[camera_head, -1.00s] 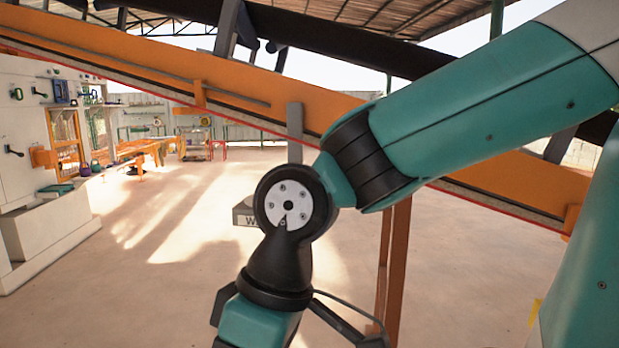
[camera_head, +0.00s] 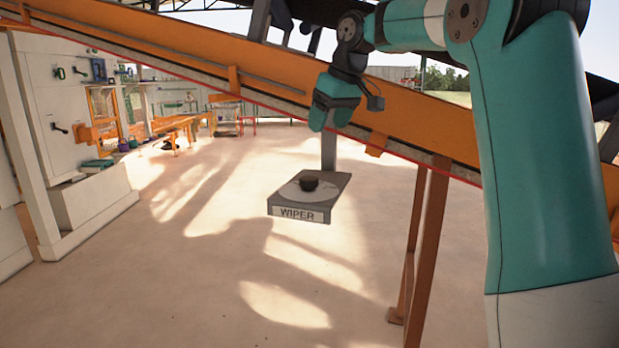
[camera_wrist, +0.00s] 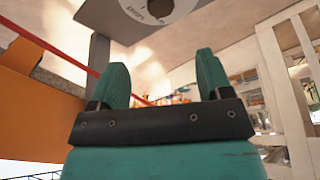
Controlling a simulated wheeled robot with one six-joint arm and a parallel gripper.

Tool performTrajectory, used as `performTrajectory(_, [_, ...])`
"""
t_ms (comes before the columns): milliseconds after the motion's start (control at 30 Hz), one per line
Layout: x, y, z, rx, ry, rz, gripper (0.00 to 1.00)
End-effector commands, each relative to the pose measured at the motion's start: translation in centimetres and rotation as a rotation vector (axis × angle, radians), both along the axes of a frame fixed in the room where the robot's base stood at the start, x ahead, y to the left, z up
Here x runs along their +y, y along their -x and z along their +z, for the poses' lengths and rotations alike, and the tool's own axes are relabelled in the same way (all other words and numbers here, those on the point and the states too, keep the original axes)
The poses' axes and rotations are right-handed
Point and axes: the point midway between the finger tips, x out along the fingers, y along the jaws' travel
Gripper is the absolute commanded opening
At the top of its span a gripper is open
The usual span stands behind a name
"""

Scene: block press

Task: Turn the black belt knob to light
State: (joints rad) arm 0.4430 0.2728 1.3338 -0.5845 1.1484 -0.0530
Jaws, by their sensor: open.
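A black knob (camera_head: 309,184) sits on a pale round dial on top of a grey box (camera_head: 288,201) labelled WIPER, fixed to a post beside the orange conveyor. In the wrist view the knob (camera_wrist: 155,5) is cut off at the top edge, on the box's dial face (camera_wrist: 120,12). The dial markings are too small to read, so I cannot tell the setting. My gripper shows in the wrist view (camera_wrist: 162,78), with its two teal fingers apart and nothing between them. In the head view it is above the box, clear of the knob.
The sloping orange conveyor (camera_head: 230,62) runs behind the box, with a brown support leg (camera_head: 425,250) to the right. A white panel wall with handles (camera_head: 75,95) and an orange bench (camera_head: 180,124) stand at left. The floor in front is open.

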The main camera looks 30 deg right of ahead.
Motion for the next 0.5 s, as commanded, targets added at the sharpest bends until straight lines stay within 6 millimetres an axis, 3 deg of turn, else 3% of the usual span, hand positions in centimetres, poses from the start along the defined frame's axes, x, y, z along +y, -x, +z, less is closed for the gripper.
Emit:
performTrajectory(100, [0.4,-1.0,-2.8,0.006,-0.004,0.002,0.72])
performTrajectory(500, [1.0,-4.3,-10.6,0.005,-0.002,0.003,0.72])
